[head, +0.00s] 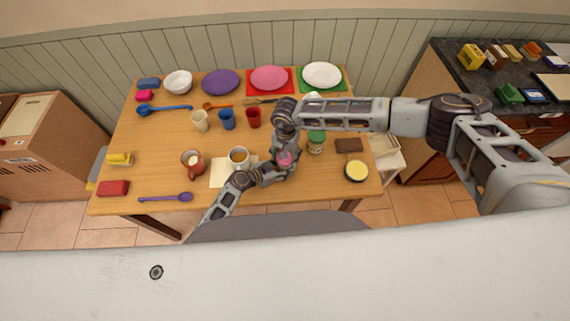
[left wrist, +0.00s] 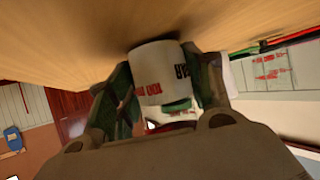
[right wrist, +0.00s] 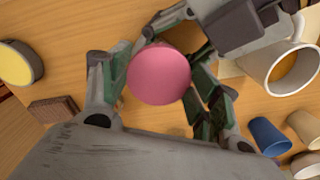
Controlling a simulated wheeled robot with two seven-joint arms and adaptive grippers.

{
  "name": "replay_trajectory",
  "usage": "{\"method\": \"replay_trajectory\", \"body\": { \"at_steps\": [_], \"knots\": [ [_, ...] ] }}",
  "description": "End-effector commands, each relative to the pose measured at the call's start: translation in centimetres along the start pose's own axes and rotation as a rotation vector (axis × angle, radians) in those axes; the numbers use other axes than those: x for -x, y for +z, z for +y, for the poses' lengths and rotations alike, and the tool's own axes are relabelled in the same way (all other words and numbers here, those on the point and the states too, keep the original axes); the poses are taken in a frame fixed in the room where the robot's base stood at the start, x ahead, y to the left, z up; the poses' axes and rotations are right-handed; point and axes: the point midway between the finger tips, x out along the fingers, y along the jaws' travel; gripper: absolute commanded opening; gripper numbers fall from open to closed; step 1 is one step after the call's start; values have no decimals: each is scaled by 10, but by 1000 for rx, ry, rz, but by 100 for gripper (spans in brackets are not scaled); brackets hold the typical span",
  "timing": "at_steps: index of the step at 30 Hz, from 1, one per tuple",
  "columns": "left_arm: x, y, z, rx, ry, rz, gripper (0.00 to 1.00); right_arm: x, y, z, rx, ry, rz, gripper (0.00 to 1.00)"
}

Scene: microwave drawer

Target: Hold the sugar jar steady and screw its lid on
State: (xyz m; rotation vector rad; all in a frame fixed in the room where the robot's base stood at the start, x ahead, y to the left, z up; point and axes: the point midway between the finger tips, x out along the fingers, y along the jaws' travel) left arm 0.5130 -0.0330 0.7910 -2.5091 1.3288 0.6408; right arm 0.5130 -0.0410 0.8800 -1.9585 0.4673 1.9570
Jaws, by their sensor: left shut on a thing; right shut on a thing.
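The sugar jar (left wrist: 158,72) is white with red and dark lettering and stands on the table. In the left wrist view my left gripper (left wrist: 160,88) is shut around its body, a finger on each side. The pink round lid (right wrist: 159,74) shows from above in the right wrist view, with my right gripper (right wrist: 156,88) shut on it. The lid also shows small between both grippers in the head view (head: 285,158). The lid is over the jar; whether it is seated or threaded is hidden. Both grippers meet closely at the jar.
A cup of brown drink (head: 238,158) on a white napkin stands close left of the jar. A green-lidded jar (head: 316,142), a brown block (head: 348,145) and a yellow-topped round tin (head: 356,171) are to the right.

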Motion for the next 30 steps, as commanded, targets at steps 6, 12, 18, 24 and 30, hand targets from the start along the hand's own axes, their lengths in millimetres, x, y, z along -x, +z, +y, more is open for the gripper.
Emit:
{"method": "replay_trajectory", "body": {
  "at_steps": [6,12,18,24,30],
  "knots": [
    [2,-3,-9,0,-16,5,8,-6,4,7,-122,19,-8,34],
    [2,-2,-10,0,-17,4,8,-6,3,7,-239,20,-6,34],
    [2,-2,-10,0,-18,4,8,-6,2,8,-330,20,-5,34],
    [2,-2,-10,0,-18,3,8,-6,2,8,-345,20,-4,34],
    [3,-1,-10,0,-17,3,8,-6,1,8,-344,20,-2,76]
  ]
}}
